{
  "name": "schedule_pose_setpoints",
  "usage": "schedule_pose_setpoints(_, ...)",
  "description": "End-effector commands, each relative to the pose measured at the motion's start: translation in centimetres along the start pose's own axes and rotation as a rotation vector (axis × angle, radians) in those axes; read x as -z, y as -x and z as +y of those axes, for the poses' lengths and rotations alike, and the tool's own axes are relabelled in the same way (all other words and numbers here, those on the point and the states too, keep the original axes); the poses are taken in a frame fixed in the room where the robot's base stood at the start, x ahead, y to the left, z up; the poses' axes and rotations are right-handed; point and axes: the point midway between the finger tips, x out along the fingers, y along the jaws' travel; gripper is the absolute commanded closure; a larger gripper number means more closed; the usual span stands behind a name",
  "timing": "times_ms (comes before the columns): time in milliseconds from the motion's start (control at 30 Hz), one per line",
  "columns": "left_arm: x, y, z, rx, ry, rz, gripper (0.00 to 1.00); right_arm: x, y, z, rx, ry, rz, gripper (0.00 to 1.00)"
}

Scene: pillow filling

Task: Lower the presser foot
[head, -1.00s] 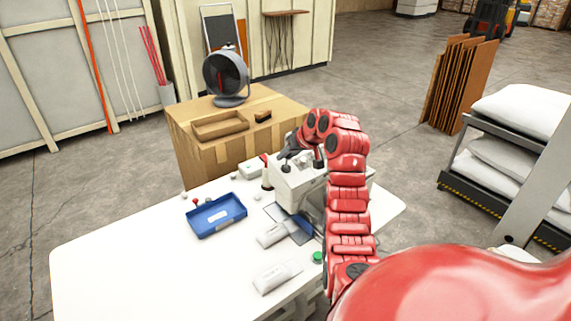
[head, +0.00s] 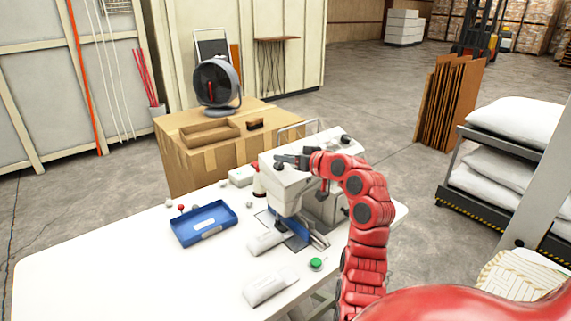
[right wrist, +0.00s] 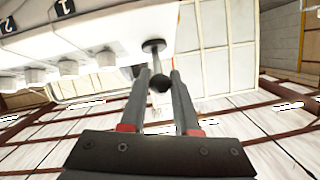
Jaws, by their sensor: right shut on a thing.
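The white sewing machine (head: 288,190) stands on the white table, with a blue piece (head: 297,241) at its base. A dark disc (right wrist: 153,45) shows just beyond the fingertips. The presser foot is too small and hidden to make out. My left gripper is not in view.
A blue tray (head: 203,224) lies on the table (head: 110,262) left of the machine. A cardboard-covered bench (head: 215,160) with a fan (head: 216,82) stands behind. The table's left part is clear.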

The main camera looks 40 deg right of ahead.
Motion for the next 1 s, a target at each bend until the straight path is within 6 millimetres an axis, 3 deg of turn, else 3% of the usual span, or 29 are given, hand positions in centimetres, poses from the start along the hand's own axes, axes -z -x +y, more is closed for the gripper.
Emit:
schedule_pose_setpoints(433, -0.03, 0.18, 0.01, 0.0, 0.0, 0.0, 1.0, -0.03, 0.03, 0.02, 0.003, 0.001, 0.008, 1.0)
schedule_pose_setpoints(467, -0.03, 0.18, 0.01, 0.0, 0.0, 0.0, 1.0, -0.03, 0.03, 0.01, 0.003, 0.001, 0.008, 0.66)
schedule_pose_setpoints(600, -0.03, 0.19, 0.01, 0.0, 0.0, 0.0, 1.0, -0.04, 0.03, 0.02, 0.002, 0.001, 0.008, 0.41)
schedule_pose_setpoints(1000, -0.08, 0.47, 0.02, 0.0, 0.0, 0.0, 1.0, -0.12, 0.7, 0.15, 0.001, 0.0, 0.009, 0.4)
